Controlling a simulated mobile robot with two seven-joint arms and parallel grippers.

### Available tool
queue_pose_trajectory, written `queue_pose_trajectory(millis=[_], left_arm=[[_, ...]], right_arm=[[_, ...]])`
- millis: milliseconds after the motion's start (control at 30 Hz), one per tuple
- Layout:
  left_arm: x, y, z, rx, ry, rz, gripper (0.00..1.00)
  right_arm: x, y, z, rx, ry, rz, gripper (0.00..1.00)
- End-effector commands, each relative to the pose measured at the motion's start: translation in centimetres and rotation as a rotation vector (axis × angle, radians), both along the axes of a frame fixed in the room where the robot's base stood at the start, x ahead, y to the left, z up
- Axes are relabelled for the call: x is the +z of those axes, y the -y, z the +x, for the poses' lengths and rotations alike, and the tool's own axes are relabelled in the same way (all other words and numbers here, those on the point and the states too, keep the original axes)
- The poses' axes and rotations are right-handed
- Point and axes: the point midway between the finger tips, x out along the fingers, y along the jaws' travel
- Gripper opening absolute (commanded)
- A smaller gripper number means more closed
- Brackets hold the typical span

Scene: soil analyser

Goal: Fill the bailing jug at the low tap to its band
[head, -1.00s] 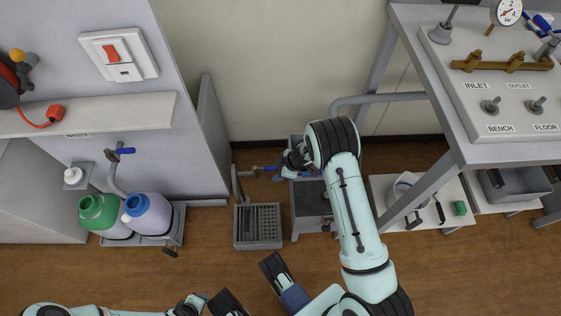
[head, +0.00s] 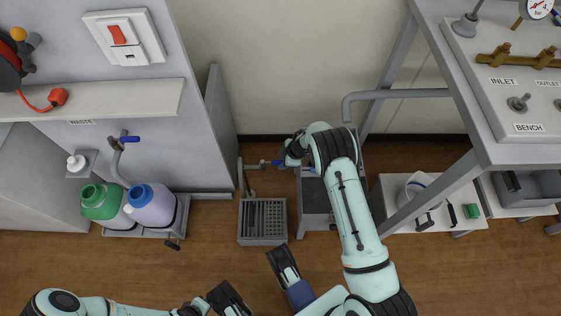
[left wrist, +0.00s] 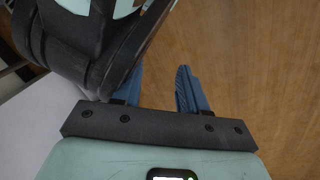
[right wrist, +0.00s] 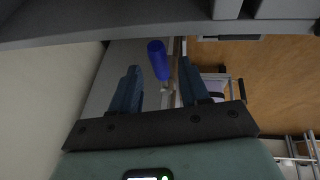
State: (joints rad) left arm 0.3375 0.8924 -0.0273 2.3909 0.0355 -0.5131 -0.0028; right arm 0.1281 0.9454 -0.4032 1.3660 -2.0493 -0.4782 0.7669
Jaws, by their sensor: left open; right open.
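The low tap has a blue lever (head: 272,163) and a pipe that comes down beside a floor grate. My right gripper (head: 288,158) is just right of the lever. In the right wrist view the blue lever (right wrist: 158,60) shows between the open fingers of the right gripper (right wrist: 160,78), with no clear contact. A white vessel (head: 412,188), probably the jug, stands on the low board at right, partly behind a bench leg; its band cannot be made out. My left gripper (left wrist: 160,88) is open and empty above the floor.
The floor grate (head: 262,238) stands beside a grey bin (head: 316,210), partly covered by my right arm. Green (head: 103,203) and lilac (head: 152,205) canisters stand at left. A bench leg (head: 425,200) rises at right. Brown floor is open at front left.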

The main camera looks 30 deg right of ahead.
Motion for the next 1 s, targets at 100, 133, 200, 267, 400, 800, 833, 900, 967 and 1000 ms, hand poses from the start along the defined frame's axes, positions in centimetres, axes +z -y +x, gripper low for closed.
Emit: queue_pose_trajectory(millis=[100,133,200,267,400,800,833,900,967,1000], left_arm=[[-0.64,-0.12,-0.74,0.003,-0.025,-0.001,0.43],[-0.71,-0.13,-0.87,0.003,-0.03,-0.001,0.43],[-0.78,-0.16,-1.08,0.004,-0.036,-0.002,0.43],[-0.8,-0.17,-1.16,0.004,-0.038,-0.002,0.43],[-0.77,-0.17,-1.17,0.004,-0.039,-0.002,0.43],[-0.74,-0.16,-1.12,0.004,-0.037,-0.002,0.43],[-0.72,-0.15,-1.1,0.004,-0.036,-0.002,0.43],[-0.61,-0.13,-0.99,0.004,-0.032,-0.001,0.43],[-0.46,-0.11,-0.8,0.003,-0.026,-0.002,0.43],[-0.32,-0.09,-0.62,0.002,-0.02,-0.001,0.43]], right_arm=[[-1.04,-0.22,0.4,0.0,0.001,0.0,0.45],[-1.16,-0.27,0.45,0.0,0.001,0.0,0.45],[-1.32,-0.34,0.53,-0.001,0.001,0.0,0.45],[-1.36,-0.36,0.56,-0.001,0.001,0.0,0.45],[-1.31,-0.36,0.56,0.0,0.001,0.0,0.45],[-1.29,-0.38,0.55,-0.002,0.001,0.0,0.0],[-1.29,-0.39,0.54,-0.003,0.001,0.0,0.0],[-1.28,-0.49,0.51,-0.01,0.001,-0.001,0.0],[-1.26,-0.64,0.47,-0.022,0.0,-0.001,0.0],[-1.23,-0.79,0.46,-0.032,0.0,0.0,0.0]])
